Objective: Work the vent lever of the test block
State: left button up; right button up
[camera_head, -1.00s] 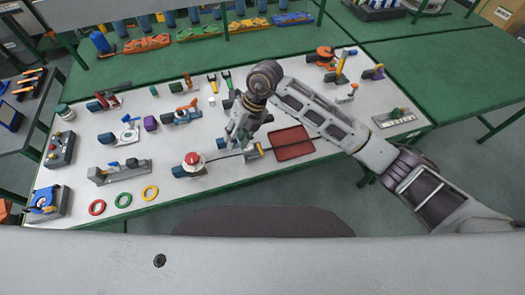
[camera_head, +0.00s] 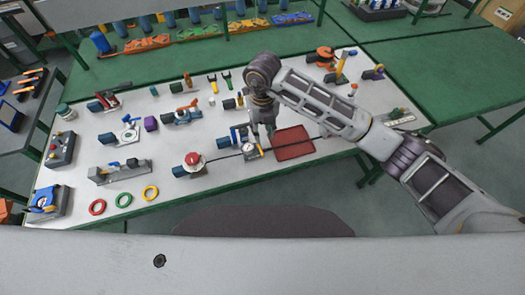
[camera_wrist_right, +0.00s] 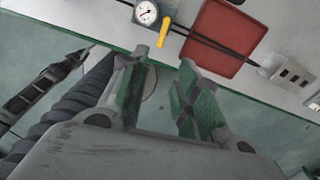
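The test block (camera_wrist_right: 146,13) has a round dial gauge and shows at the top of the right wrist view. Its yellow vent lever (camera_wrist_right: 163,33) points down toward the table's front edge. In the head view the gauge block (camera_head: 251,151) sits near the table's front middle, just left of the red tray; the lever is hard to make out there. My right gripper (camera_head: 263,136) is over the table close above the block. In the right wrist view my right gripper (camera_wrist_right: 161,92) is open, with nothing between its fingers, and apart from the lever. My left gripper is out of view.
A red tray (camera_head: 293,143) lies right of the block. A dark cable (camera_head: 222,157) runs between a red-button unit (camera_head: 194,161) and the block, and continues right across the tray. Valves and fittings fill the table behind. Colored rings (camera_head: 123,199) lie at front left.

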aim_at(262, 154)
jog(key=shift+f+p, duration=1.15)
jog(key=shift+f, duration=5.5)
grip_shut()
